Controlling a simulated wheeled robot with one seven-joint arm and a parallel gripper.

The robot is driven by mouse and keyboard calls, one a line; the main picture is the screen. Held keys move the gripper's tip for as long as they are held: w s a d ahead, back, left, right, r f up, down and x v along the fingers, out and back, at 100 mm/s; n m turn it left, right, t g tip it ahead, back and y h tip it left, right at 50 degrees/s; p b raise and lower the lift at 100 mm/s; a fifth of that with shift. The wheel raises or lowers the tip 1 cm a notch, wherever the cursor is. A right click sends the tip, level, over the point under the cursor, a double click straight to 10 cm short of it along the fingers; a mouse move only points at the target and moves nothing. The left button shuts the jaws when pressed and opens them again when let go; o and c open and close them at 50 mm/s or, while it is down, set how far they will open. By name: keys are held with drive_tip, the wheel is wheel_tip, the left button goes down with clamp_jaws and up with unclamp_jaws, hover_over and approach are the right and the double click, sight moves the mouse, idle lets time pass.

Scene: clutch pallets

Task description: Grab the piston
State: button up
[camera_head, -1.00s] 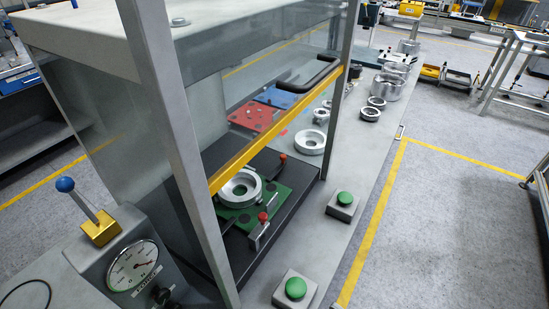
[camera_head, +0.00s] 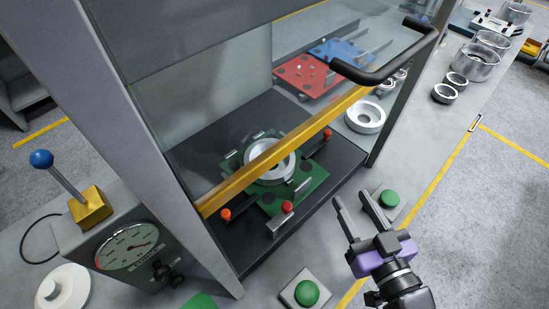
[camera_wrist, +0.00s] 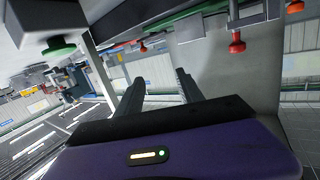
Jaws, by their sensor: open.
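A silver ring-shaped part (camera_head: 270,161) sits on a green pallet (camera_head: 312,178) inside the press, partly hidden by the yellow bar. Another silver ring (camera_head: 365,117) lies on the bench to the right of the press. A pale round part with a raised centre (camera_head: 66,287) lies at the lower left. I cannot tell which of these is the piston. My gripper (camera_head: 355,200) is open and empty, in front of the press at its right. The wrist view shows both fingers apart with nothing between them (camera_wrist: 160,78).
The press has a yellow-edged guard (camera_head: 290,147) with a black handle (camera_head: 385,72). Green buttons (camera_head: 306,293) (camera_head: 389,198) stand along the bench front. A blue-knobbed lever (camera_head: 62,178) and a gauge (camera_head: 127,246) are at left. Red and blue pallets (camera_head: 305,75) (camera_head: 345,52) lie behind.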

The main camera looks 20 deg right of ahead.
drive_tip(key=w+d+n+g+y+b, duration=0.1)
drive_tip(key=w+d+n+y, duration=0.3)
drive_tip(key=w, duration=1.3)
drive_tip(key=a+n+g+y, duration=0.2)
drive_tip(key=g+y, duration=0.1)
drive_tip(key=a+n+g+y, duration=0.1)
drive_tip(key=n, duration=0.1)
drive_tip(key=shift+w+a+b, duration=0.2)
drive_tip(key=shift+w+b, duration=0.1)
drive_tip(key=shift+b, duration=0.1)
drive_tip(key=shift+s+a+f+g+y, duration=0.1)
drive_tip(key=shift+a+g+y, duration=0.2)
drive_tip(key=shift+y, duration=0.1)
drive_tip(key=shift+a+f+n, duration=0.15)
drive_tip(key=shift+n, duration=0.15)
drive_tip(key=shift+p+x, duration=0.8)
drive_tip(key=shift+x, duration=2.85)
drive_tip(key=shift+s+f, duration=0.1)
drive_tip(key=shift+f, duration=0.05)
clamp_jaws()
